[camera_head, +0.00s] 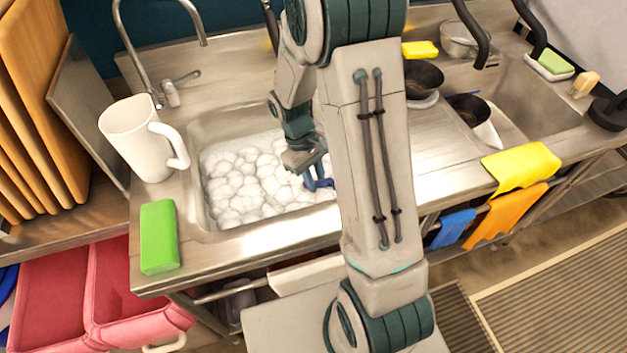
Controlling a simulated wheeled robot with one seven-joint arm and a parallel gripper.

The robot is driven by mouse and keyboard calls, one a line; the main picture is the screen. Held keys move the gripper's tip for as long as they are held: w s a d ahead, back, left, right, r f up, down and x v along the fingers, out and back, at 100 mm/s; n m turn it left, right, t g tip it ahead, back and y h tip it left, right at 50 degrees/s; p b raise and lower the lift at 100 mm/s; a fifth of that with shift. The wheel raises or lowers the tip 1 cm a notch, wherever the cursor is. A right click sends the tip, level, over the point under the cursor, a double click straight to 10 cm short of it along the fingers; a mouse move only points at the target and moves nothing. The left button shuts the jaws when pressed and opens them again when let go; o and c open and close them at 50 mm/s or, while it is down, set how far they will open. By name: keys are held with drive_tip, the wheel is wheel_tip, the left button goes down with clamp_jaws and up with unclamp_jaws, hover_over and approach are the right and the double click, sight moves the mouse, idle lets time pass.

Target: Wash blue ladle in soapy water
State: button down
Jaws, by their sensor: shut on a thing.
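The left sink basin (196,190) is full of white foamy suds (240,180). My gripper (308,166) is over the right part of this basin, pointing down, close above the suds. It is shut on a blue thing, the blue ladle (318,183), of which only a short piece shows at the foam. The rest of the ladle is hidden by the suds, my gripper and my arm. My arm also covers the right edge of the basin.
A white pitcher (138,140) and a green sponge (158,236) stand left of the basin. A tap (170,92) is behind it. Dark pans (424,76), a yellow cloth (521,166) and a second basin (520,95) are to the right.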

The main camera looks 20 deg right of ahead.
drive_tip(key=d, duration=0.4)
drive_tip(key=shift+d, duration=0.2)
idle(1.5)
